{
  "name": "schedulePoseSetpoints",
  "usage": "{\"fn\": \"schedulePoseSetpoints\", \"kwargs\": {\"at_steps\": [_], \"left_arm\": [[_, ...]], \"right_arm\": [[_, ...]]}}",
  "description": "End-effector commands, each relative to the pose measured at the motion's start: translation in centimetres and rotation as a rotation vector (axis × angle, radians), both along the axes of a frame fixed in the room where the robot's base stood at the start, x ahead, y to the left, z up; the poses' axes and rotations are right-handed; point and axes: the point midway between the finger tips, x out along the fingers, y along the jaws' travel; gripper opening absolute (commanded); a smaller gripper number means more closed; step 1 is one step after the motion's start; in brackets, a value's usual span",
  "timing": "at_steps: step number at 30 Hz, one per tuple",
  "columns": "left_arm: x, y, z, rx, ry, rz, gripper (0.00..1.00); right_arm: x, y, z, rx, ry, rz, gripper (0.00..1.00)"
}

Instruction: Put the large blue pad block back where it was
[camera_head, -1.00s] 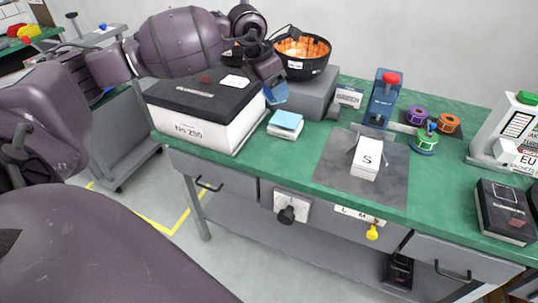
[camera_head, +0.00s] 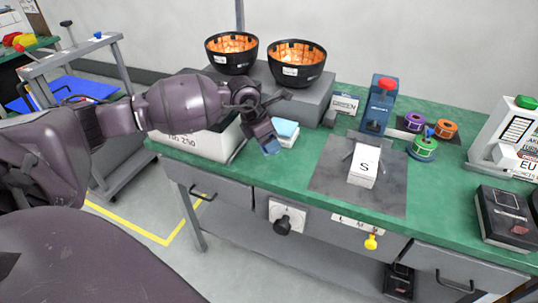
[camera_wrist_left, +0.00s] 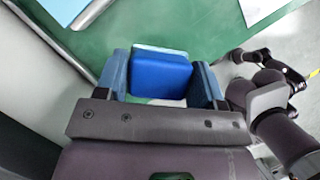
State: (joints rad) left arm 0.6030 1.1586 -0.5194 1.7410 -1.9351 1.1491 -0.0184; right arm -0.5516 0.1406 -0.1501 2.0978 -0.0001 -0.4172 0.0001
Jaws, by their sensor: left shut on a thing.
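My left gripper (camera_head: 268,148) points down above the green bench, close to its front edge, between the white box and the pale blue-topped pad stack. In the left wrist view my left gripper (camera_wrist_left: 162,85) is shut on the large blue pad block (camera_wrist_left: 162,76), with a blue finger on each side of it. A paler strip shows along the block's far edge. In the head view the block is mostly hidden by the fingers. My right gripper is not in view.
The pale blue-topped white stack (camera_head: 284,132) lies just right of my gripper. The white box (camera_head: 205,146) is behind my left forearm. Two black bowls with orange insides (camera_head: 297,64) stand on a grey platform. A white S block (camera_head: 364,166) sits on a grey mat (camera_head: 328,177).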

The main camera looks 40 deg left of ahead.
Motion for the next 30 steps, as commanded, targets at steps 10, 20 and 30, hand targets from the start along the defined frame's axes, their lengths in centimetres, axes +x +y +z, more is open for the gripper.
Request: {"fn": "schedulePoseSetpoints", "kwargs": {"at_steps": [10,20,30], "left_arm": [[-0.1,0.0,-4.0,-0.001,0.004,0.000,0.37],[0.0,0.0,-5.7,0.000,-0.002,-0.001,0.37],[0.0,0.0,-6.1,0.000,-0.001,0.000,0.73]], "right_arm": [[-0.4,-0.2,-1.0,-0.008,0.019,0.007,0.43],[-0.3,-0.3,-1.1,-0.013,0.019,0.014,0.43],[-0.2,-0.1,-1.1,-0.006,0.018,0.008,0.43]]}}
